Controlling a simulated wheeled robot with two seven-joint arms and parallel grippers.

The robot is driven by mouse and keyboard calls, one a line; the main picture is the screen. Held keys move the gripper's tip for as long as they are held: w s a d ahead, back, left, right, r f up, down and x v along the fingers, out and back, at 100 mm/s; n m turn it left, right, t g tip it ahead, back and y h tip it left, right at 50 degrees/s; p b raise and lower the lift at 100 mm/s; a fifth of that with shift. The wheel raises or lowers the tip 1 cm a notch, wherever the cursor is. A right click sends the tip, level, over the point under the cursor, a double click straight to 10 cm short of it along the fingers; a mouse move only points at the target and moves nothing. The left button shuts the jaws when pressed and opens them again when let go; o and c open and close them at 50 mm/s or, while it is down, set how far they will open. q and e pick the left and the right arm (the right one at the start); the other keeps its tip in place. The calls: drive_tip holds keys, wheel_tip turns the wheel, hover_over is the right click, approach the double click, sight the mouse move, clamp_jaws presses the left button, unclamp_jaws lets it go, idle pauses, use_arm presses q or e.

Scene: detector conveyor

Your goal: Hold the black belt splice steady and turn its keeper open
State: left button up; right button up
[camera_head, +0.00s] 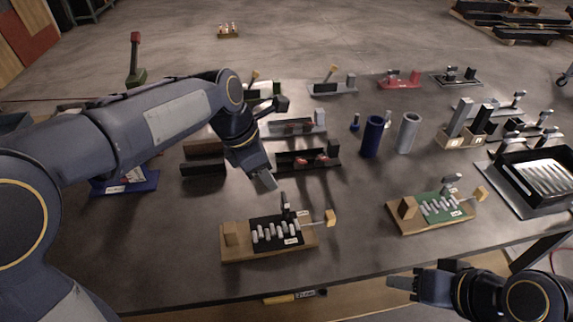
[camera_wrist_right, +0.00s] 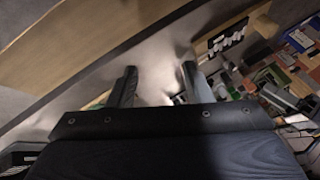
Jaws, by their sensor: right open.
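The black belt splice (camera_head: 265,238) is a wooden base with a black plate and several pale pins, at the table's front middle. A black upright piece (camera_head: 285,207) stands at its back, and a rod with a wooden knob (camera_head: 331,218) sticks out at its right end. Which part is the keeper is unclear. My left gripper (camera_head: 265,181) points down above and behind the splice, apart from it; its jaw gap is not clear. My right gripper (camera_head: 401,284) is open and empty beyond the front edge, right of the splice; its spread fingers show in the right wrist view (camera_wrist_right: 158,85).
A similar splice with a green plate (camera_head: 432,208) stands to the right. Blue (camera_head: 372,137) and grey (camera_head: 408,133) cylinders, racks and a black tray (camera_head: 535,170) stand behind and right. A yellow-handled tool (camera_head: 294,296) lies below the front edge. Bare table lies between the splices.

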drive_tip(key=n+g+h, duration=0.4)
drive_tip(key=g, duration=0.2)
hover_over(331, 215)
wheel_tip(331, 215, down, 3)
drive_tip(key=shift+f, duration=0.15)
drive_tip(key=shift+w+a+f, duration=0.1)
drive_tip(key=shift+f, duration=0.6)
wheel_tip(331, 215, down, 7)
drive_tip(key=shift+r, duration=0.15)
